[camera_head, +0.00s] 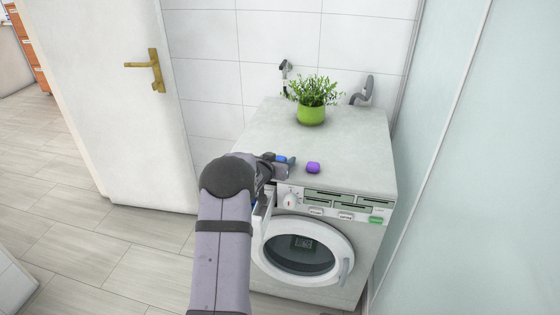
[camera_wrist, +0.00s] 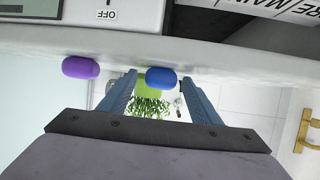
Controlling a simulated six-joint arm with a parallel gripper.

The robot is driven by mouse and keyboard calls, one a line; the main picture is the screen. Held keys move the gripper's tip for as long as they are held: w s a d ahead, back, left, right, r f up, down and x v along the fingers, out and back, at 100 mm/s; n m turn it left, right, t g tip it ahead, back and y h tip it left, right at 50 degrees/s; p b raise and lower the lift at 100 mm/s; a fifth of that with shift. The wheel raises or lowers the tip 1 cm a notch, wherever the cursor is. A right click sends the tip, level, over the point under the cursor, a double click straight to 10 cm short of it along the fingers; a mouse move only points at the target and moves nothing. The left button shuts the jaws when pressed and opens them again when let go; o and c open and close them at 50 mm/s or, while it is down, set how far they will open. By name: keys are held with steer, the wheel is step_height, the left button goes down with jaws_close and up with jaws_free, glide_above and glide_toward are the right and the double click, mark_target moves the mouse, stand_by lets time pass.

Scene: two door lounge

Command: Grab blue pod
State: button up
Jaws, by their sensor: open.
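The blue pod (camera_head: 281,158) lies on top of the washing machine, partly hidden by my gripper (camera_head: 285,165) in the head view. In the wrist view the blue pod (camera_wrist: 161,78) appears between the two fingertips of my gripper (camera_wrist: 159,77). The fingers are apart, with a gap visible on the pod's left side and a smaller one on its right. The gripper is open and not closed on the pod. A purple pod (camera_head: 313,168) lies to the right of the gripper in the head view. In the wrist view the purple pod (camera_wrist: 80,67) is left of the fingers.
The washing machine (camera_head: 350,150) has a bare top around the pods. A green potted plant (camera_head: 311,115) stands toward the back. The machine's round door (camera_head: 300,250) and an open drawer (camera_head: 262,215) are at its front. A white door (camera_head: 110,100) is at left.

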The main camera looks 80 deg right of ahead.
mark_target(279, 158)
steer(key=shift+c, duration=0.4)
steer(key=c, duration=1)
steer(key=shift+r, duration=0.1)
steer(key=shift+c, duration=0.2)
step_height(279, 158, up, 10)
steer(key=shift+f+p, duration=0.1)
steer(key=shift+p, duration=0.8)
